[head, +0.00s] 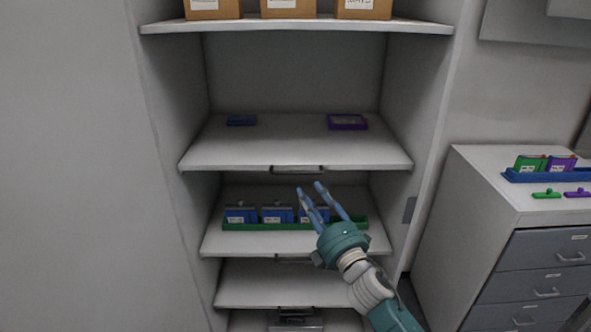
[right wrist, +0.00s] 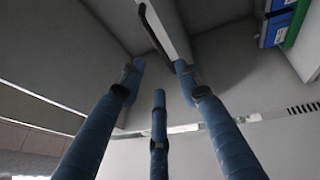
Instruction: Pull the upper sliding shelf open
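The upper sliding shelf (head: 285,150) is a light grey board in the cabinet. A dark bar handle (head: 297,169) sits on its front edge. My right gripper (head: 309,187) is just below and in front of this handle, with its blue fingers spread and nothing between them. In the right wrist view, the gripper (right wrist: 158,72) has its fingers apart, and the dark handle (right wrist: 151,30) shows beyond and between the fingertips, beside the white shelf edge (right wrist: 170,28). I cannot tell that any finger touches it. My left gripper is not in view.
A blue item (head: 241,120) and a purple tray (head: 347,122) lie on the upper shelf. The shelf below (head: 215,243) holds a green tray (head: 240,226) with blue boxes, partly behind my gripper. Cartons (head: 288,8) stand above. A drawer cabinet (head: 480,200) stands at right.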

